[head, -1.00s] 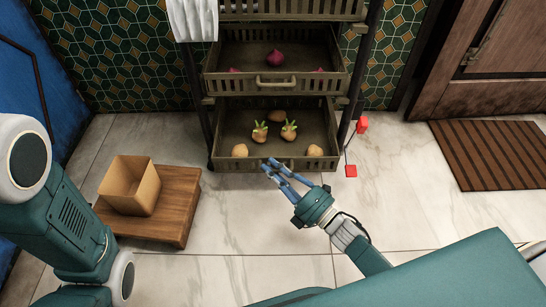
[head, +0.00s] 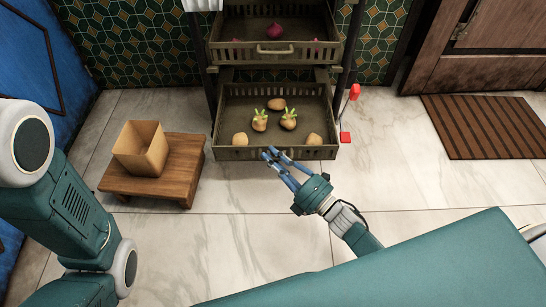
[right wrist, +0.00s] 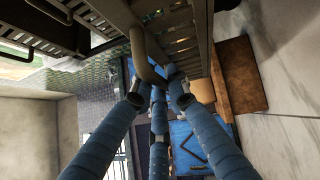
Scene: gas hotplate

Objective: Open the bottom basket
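The bottom basket (head: 226,154) of the rack sticks out toward me, with several potatoes and similar vegetables inside. My right gripper (head: 271,154) is at the middle of its front wall, and its blue fingers cover the handle there. In the right wrist view the curved handle (right wrist: 147,60) runs between the fingertips of the right gripper (right wrist: 155,82), which look closed around it. The left arm shows at the left edge of the head view, but its gripper is outside the frame.
The basket above (head: 225,55) holds purple onions and stays in the rack. A wooden stool (head: 185,170) with an open box (head: 140,150) stands left of the rack. Red objects (head: 346,137) are at its right, and a brown mat (head: 485,127) lies farther right. The floor in front is clear.

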